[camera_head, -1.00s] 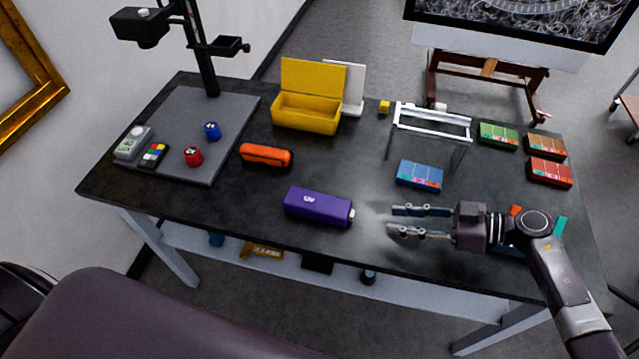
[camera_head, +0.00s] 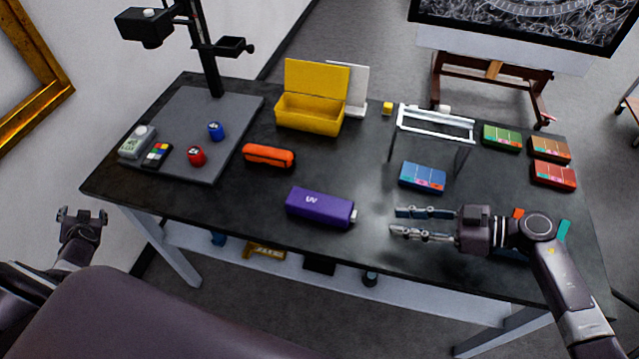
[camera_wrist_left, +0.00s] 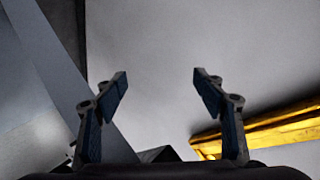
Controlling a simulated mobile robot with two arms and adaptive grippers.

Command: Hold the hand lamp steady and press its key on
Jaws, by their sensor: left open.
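A purple hand lamp (camera_head: 320,207) marked "UV" lies on the dark table near its front edge, with a small pale end piece, perhaps its key, at its right end. My right gripper (camera_head: 396,222) is open and empty, just right of the lamp and apart from it, with its fingers pointing at that end. My left gripper (camera_head: 82,213) is off the table's left side, far from the lamp. In the left wrist view its two fingers (camera_wrist_left: 160,80) are spread with nothing between them. The lamp is not in that view.
An orange case (camera_head: 268,156) lies behind and left of the lamp. A yellow open box (camera_head: 309,116), a white wire frame (camera_head: 436,123) and a blue box (camera_head: 422,176) stand farther back. A camera stand base (camera_head: 190,105) fills the table's left. A gilt frame (camera_wrist_left: 260,130) hangs near my left gripper.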

